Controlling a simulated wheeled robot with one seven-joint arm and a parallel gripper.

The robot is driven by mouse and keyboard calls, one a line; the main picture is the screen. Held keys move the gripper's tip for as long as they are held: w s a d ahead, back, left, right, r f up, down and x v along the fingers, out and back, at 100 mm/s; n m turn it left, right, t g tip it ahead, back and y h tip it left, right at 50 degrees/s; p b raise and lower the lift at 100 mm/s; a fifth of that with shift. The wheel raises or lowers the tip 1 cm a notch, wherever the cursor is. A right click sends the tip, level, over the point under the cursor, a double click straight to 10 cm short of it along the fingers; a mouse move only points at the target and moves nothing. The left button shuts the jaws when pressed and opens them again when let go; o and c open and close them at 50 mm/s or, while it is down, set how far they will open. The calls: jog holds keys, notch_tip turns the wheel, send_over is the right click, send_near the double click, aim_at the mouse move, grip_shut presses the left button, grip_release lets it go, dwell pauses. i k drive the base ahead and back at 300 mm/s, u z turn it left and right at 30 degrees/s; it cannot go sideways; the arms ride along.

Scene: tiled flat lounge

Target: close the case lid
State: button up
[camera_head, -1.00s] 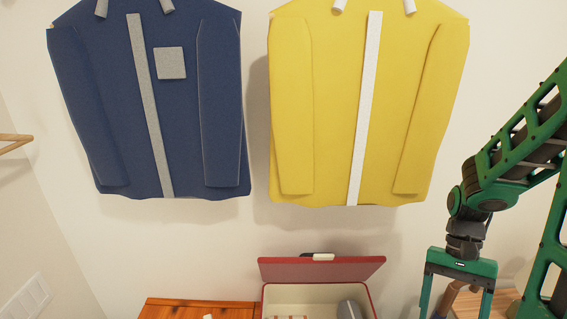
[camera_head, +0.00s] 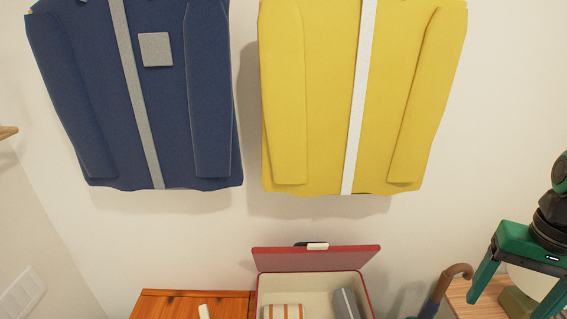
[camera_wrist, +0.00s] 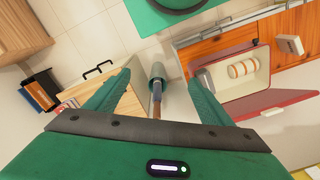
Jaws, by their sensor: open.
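The case (camera_head: 315,285) stands against the wall with its red lid (camera_head: 316,259) raised and leaning back; a dark and white latch sits at the lid's top edge. In the wrist view the case (camera_wrist: 229,100) is at the right, with the lid (camera_wrist: 265,115) standing open. Inside are an orange-and-white striped item (camera_head: 284,311) and a grey rolled item (camera_head: 346,302). My gripper (camera_head: 512,305) is open and empty at the right of the head view, well apart from the case. Its two fingers (camera_wrist: 150,95) show spread in the wrist view.
A wooden surface (camera_head: 180,302) lies left of the case. An umbrella with a curved brown handle (camera_head: 452,275) stands between the case and my gripper. A light wooden cabinet (camera_wrist: 110,115) is in the wrist view. Blue (camera_head: 75,100) and yellow (camera_head: 320,100) jackets hang above.

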aim_at(304, 256)
jog(key=u, duration=0.05)
jog(key=k, duration=1.55)
jog(key=u, duration=1)
jog(key=i, duration=1)
jog(key=z, duration=0.05)
